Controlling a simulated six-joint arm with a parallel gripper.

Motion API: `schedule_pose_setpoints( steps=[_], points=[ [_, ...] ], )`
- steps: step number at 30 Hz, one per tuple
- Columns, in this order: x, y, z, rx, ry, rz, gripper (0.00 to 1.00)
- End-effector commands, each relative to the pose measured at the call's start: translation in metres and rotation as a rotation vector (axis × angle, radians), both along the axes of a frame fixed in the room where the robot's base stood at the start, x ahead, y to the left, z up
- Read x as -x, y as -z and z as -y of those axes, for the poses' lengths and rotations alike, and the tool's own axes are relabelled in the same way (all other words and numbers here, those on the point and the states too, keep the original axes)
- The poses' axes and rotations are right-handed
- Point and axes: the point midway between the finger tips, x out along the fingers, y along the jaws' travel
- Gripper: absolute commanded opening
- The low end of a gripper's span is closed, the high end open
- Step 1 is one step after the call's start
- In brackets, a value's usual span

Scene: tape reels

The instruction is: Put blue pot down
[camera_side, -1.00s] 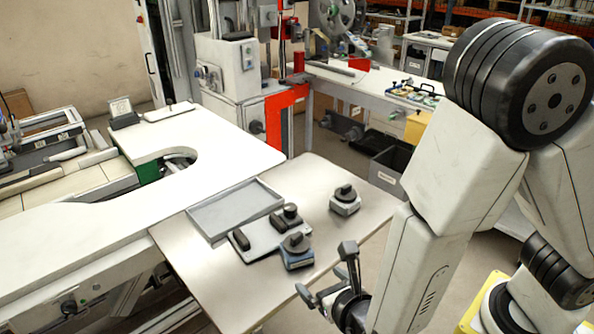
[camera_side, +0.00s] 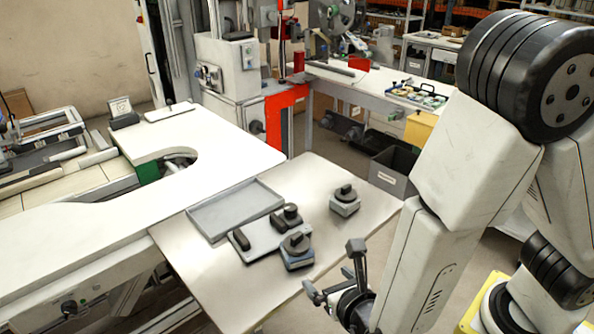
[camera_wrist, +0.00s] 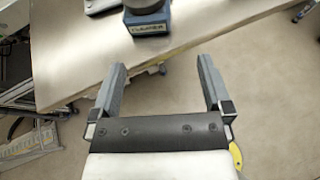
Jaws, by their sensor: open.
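The blue pot (camera_side: 297,257) has a blue base and a dark knob on top. It stands upright on the small metal table (camera_side: 215,290), near the table's front edge. In the wrist view the pot's labelled blue side (camera_wrist: 148,25) shows at the top, its upper part cut off by the frame. My gripper (camera_side: 332,280) is open and empty, just off the table's edge and apart from the pot. In the wrist view both fingers (camera_wrist: 160,75) are spread, with the table edge and floor beyond them.
A grey tray (camera_side: 207,222) lies at the table's back left. Beside it is a flat plate (camera_side: 250,246) carrying a dark handle (camera_side: 241,239) and a dark-knobbed block (camera_side: 290,215). A grey knobbed pot (camera_side: 345,203) stands at the right. The table's front left is bare.

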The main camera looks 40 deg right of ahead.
Motion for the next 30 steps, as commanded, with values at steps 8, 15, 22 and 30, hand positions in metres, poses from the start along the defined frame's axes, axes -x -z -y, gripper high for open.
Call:
schedule_pose_setpoints(
  steps=[8,15,22,30],
  points=[
    [0.003,-0.002,0.059,-0.134,0.390,-0.059,1.00],
    [0.026,0.002,0.108,-0.376,0.870,-0.112,1.00],
    [0.045,0.005,0.126,-0.675,1.299,-0.115,1.00],
    [0.045,-0.001,0.127,-1.107,1.742,-0.033,1.00]
  ],
)
